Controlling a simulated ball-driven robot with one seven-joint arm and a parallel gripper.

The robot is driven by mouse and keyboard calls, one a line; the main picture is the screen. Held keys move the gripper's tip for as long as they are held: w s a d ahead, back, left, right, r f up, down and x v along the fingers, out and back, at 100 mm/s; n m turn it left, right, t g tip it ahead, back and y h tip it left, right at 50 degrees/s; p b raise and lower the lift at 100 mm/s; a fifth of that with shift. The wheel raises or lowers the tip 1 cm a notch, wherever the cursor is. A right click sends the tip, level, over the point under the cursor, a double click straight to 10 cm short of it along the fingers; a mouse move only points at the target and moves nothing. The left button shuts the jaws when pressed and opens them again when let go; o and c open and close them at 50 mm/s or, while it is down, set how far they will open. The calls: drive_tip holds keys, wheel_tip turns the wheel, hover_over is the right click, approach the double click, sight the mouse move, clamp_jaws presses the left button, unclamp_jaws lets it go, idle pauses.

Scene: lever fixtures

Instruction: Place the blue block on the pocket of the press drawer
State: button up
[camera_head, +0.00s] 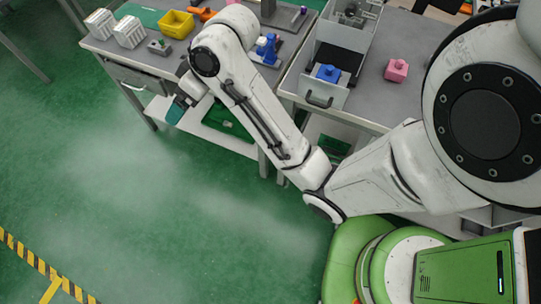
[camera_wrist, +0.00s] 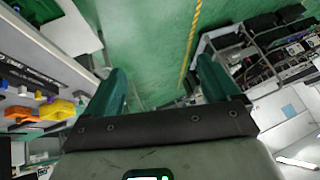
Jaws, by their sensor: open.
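The blue block (camera_head: 327,73) shows in the head view at the open grey press drawer (camera_head: 322,96), just behind its front panel. Whether it sits fully in the pocket cannot be told, as the pocket itself is hidden. The press (camera_head: 347,30) stands behind the drawer on the right-hand table. My gripper (camera_head: 177,110) is well to the left of the drawer, beyond the left table's front edge and above the green floor. In the wrist view my gripper (camera_wrist: 161,78) has its two green fingers wide apart with nothing between them.
A pink block (camera_head: 396,70) lies on the table right of the drawer. The left table holds a yellow bin (camera_head: 176,24), white racks (camera_head: 129,32) and a blue-and-white fixture (camera_head: 268,48). A lower shelf (camera_head: 215,125) juts out below. The floor at left is clear.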

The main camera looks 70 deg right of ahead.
drive_tip(key=s+a+f+g+h, duration=0.1)
drive_tip(key=s+a+f+g, duration=0.1)
drive_tip(key=s+a+f, duration=0.35)
drive_tip(key=s+a+f+g, duration=0.2)
drive_tip(key=s+f, duration=0.7)
drive_tip(key=s+d+f+g+h, duration=0.1)
drive_tip(key=s+d+f+g, duration=0.1)
drive_tip(key=s, duration=0.4)
drive_tip(key=shift+s+d+h, duration=0.15)
drive_tip(key=shift+s+h, duration=0.1)
drive_tip(key=shift+h, duration=0.15)
drive_tip(key=shift+f, duration=0.1)
